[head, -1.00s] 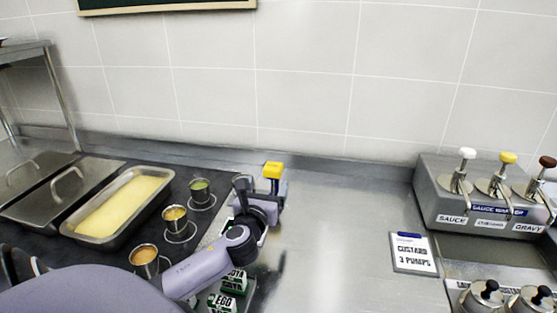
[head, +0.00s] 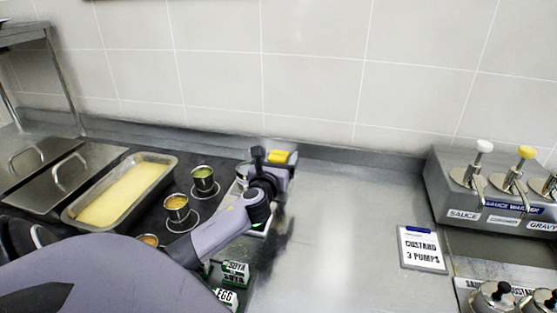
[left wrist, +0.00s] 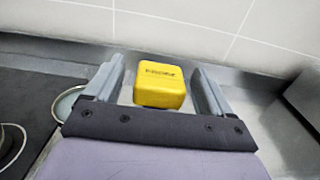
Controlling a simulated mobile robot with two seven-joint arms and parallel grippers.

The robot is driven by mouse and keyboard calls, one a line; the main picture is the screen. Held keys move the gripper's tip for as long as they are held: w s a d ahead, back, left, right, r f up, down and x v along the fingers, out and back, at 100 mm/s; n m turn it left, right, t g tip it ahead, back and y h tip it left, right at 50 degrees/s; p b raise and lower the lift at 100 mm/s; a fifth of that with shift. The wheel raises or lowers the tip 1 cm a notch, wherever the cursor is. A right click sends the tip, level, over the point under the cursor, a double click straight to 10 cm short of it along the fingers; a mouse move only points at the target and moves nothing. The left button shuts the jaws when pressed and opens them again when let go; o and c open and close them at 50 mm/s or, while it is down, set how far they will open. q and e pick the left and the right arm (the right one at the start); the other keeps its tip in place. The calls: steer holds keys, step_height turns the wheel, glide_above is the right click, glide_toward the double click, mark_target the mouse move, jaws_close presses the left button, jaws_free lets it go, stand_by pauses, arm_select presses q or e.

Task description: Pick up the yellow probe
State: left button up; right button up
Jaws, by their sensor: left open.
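The yellow probe (head: 280,157) shows in the head view as a yellow block near the back of the steel counter, partly hidden by my gripper. In the left wrist view the yellow probe (left wrist: 160,86) has dark lettering on its face and sits between my two fingers, with a gap visible on each side. My left gripper (head: 272,160) is open, with its fingers on either side of the probe. What lies below the yellow block is hidden. My right gripper is not in view.
Small sauce cups (head: 203,179) and a tray of yellow food (head: 125,193) stand to the left. SOYA and EGG signs (head: 236,268) are below my forearm. A CUSTARD card (head: 421,248) and pump dispensers (head: 500,200) stand right. The wall (head: 330,70) is close behind the probe.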

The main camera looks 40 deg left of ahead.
arm_select(q)
steer(key=shift+w+a, duration=0.2)
steer(key=shift+w, duration=0.2)
steer(key=c, duration=1.1)
steer(key=shift+r, duration=0.1)
steer(key=shift+r, duration=0.85)
step_height(320, 180, up, 18)
steer(key=shift+r, duration=0.1)
